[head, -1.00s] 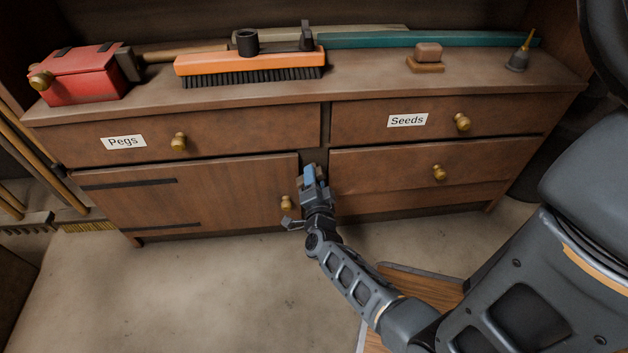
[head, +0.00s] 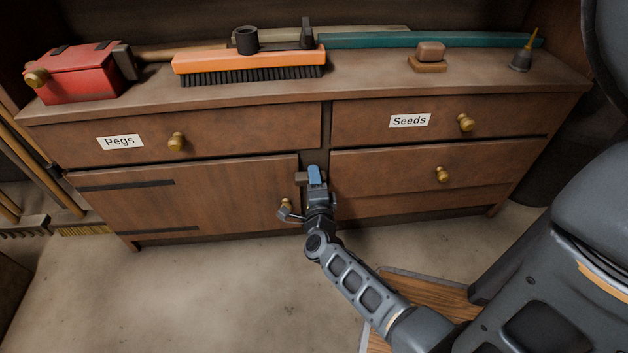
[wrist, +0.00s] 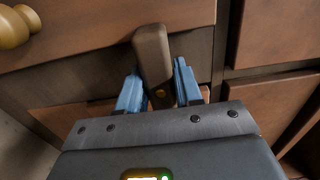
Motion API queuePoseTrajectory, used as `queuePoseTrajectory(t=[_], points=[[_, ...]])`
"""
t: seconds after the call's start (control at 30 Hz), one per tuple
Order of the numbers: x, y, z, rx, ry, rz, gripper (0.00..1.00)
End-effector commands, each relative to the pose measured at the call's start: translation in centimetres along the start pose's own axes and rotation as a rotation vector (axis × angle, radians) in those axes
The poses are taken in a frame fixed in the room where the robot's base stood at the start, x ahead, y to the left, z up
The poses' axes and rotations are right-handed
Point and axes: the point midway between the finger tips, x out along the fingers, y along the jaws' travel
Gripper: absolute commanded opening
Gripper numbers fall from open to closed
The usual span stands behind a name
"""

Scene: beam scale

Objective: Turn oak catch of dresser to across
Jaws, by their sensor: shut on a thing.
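The dresser (head: 218,190) is brown, with a door at lower left beside drawers. Its oak catch (head: 301,179) is a small brown bar at the door's right edge, lying roughly sideways, partly hidden by my gripper (head: 316,176). In the wrist view the catch (wrist: 151,48) stands between the blue fingers of my gripper (wrist: 156,76), with a brass pivot near its lower part. Its far end overlaps the door's edge. My gripper is shut on the catch. The brass door knob (head: 284,205) is just left of my wrist in the head view.
Drawers labelled Pegs (head: 119,142) and Seeds (head: 410,121) have brass knobs; the lower right drawer has another knob (head: 442,174). A red box (head: 80,74), an orange brush (head: 250,64) and small items stand on top. The floor (head: 210,290) in front is clear at left.

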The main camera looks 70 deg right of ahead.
Motion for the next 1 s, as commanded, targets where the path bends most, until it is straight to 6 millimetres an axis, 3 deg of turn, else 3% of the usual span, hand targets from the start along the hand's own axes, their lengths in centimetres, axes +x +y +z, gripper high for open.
queuePoseTrajectory(t=[0.37, 0.4, 0.43, 0.77, 1.0], points=[[-0.1, 0.1, -0.2, 0.006, 0.003, 0.003, 0.04], [-0.1, 0.1, -0.2, 0.006, 0.003, 0.003, 0.36], [-0.1, 0.1, -0.2, 0.006, 0.003, 0.003, 0.39], [-0.5, 0.0, 0.0, 0.005, 0.0, 0.003, 0.4], [-4.1, -0.1, 0.0, 0.003, -0.001, 0.004, 0.4]])
